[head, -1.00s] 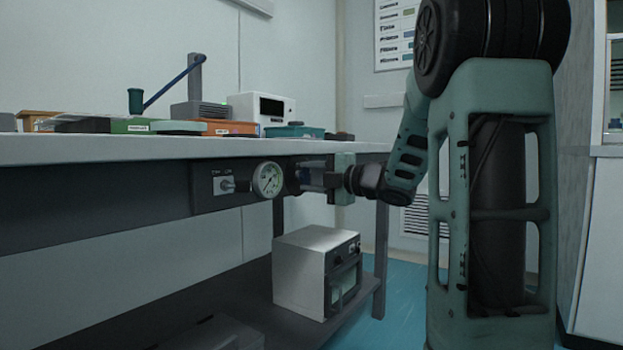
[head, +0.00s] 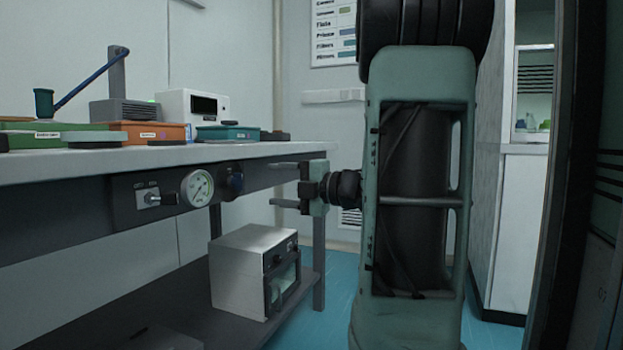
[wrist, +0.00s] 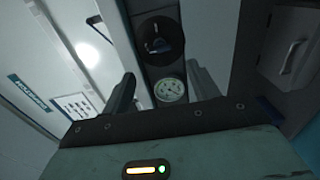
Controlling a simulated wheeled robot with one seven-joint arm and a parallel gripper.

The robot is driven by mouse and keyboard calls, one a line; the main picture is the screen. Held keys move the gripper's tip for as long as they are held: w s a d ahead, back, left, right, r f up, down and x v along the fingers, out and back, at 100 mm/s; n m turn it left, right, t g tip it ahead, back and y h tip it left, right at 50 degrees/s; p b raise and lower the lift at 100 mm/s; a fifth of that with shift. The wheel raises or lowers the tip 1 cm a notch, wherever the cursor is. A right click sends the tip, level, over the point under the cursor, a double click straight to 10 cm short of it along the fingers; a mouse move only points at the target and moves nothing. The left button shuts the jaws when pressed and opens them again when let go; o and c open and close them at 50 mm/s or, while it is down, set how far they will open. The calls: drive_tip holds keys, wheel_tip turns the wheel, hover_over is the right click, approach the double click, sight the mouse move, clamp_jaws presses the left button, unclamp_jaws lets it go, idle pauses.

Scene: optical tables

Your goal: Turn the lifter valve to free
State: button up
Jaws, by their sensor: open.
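A dark round knob (head: 236,181), which looks like the lifter valve, sits on the panel under the table's front edge, right of a white gauge (head: 197,188). In the wrist view the knob (wrist: 160,42) shows as a dark disc with a bluish handle, above the gauge (wrist: 170,91). I cannot read its setting. My gripper (head: 285,184) is open and empty, to the right of the knob and apart from it. In the wrist view, its two fingers (wrist: 160,78) stand on either side of the panel strip, with nothing between them held.
A small switch (head: 148,198) with a label plate is left of the gauge. The tabletop (head: 200,154) above carries boxes and instruments. A grey oven-like box (head: 240,275) stands on the lower shelf. Blue floor (head: 335,290) is clear right of the table leg.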

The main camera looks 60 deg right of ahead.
drive_tip(key=s+p, duration=0.1)
drive_tip(key=s, duration=0.6)
drive_tip(key=shift+s+d, duration=0.3)
